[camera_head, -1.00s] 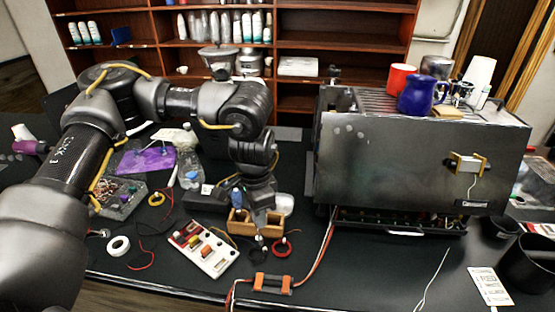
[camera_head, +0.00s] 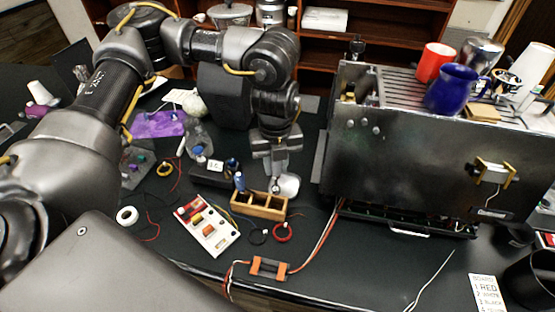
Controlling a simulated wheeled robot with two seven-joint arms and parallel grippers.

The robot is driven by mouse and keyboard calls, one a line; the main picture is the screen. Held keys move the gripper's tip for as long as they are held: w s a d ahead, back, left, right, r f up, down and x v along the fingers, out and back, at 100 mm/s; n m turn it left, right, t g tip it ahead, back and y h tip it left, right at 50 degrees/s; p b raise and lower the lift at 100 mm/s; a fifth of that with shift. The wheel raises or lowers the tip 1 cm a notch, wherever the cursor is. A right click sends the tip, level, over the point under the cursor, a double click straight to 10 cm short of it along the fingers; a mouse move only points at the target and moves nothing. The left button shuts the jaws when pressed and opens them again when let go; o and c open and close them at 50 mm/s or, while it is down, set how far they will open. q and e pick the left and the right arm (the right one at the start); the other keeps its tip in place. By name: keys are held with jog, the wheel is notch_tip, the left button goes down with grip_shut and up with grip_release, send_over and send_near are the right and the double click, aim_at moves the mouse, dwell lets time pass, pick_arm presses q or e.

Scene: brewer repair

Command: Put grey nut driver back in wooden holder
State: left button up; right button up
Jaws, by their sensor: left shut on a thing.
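The wooden holder (camera_head: 258,208) is a small open box with compartments, standing on the dark table left of the large metal brewer. A blue-handled tool (camera_head: 240,182) stands upright at its left end. My left gripper (camera_head: 275,180) points down just behind and above the holder's right part. It is shut on a slim thing, taken to be the grey nut driver; its fingers mostly hide it and its colour blends in. I cannot tell whether its tip is inside a compartment. My right gripper is not in view.
The brewer (camera_head: 425,150) stands close on the right, with a red mug (camera_head: 435,62) and blue mug (camera_head: 452,90) on top. A bottle (camera_head: 197,135) stands behind left.

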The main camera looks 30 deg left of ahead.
aim_at(276, 186)
pick_arm(q)
jog(key=shift+f, duration=0.15)
notch_tip(276, 186, down, 3)
jog(key=b, duration=0.2)
jog(key=shift+f+b, duration=0.1)
jog(key=shift+b, duration=0.3)
jog(key=shift+w+f+b, duration=0.1)
jog(key=shift+f+b, duration=0.35)
jog(key=shift+f, duration=0.25)
jog(key=shift+p, duration=0.35)
jog(key=shift+f, duration=0.15)
dwell(0.5)
jog(key=shift+f+b, duration=1.7)
jog(key=shift+f, duration=0.6)
